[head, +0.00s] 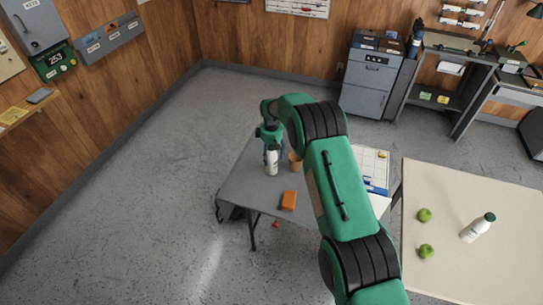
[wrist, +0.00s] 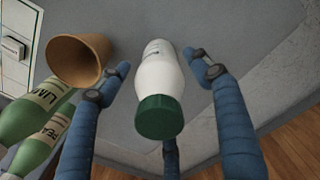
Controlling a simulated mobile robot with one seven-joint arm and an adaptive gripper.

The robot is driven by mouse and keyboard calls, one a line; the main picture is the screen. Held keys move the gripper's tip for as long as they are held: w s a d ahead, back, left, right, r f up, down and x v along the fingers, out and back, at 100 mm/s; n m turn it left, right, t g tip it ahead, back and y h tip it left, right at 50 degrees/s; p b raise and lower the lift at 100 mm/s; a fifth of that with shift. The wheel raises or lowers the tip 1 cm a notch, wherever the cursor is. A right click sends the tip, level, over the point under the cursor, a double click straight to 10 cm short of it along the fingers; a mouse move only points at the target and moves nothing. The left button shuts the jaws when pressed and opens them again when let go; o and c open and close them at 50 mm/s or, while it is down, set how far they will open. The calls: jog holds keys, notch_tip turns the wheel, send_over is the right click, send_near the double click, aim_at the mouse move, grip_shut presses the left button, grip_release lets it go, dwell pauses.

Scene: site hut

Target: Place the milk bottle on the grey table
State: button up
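A white bottle with a green cap, seemingly the milk bottle (head: 272,163), stands upright on the grey table (head: 245,187). In the wrist view the bottle (wrist: 160,85) is between my gripper's fingers, with its green cap toward the camera and its label mostly turned away. My gripper (head: 271,140) is over the bottle's top. In the wrist view my gripper (wrist: 160,62) is open, with gaps between the fingers and the bottle. A similar white bottle (head: 478,227) with a dark green cap stands on the beige table (head: 460,275) at the right.
A brown cup (head: 295,163) stands close right of the bottle. Green bottles (wrist: 38,110) show beside the cup in the wrist view. An orange block (head: 289,200) and a chart (head: 376,165) lie on the grey table. Two green apples (head: 425,215) are on the beige table.

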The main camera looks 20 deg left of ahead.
jog(key=shift+r, duration=0.15)
notch_tip(320, 180, up, 12)
dwell(0.8)
dwell(0.9)
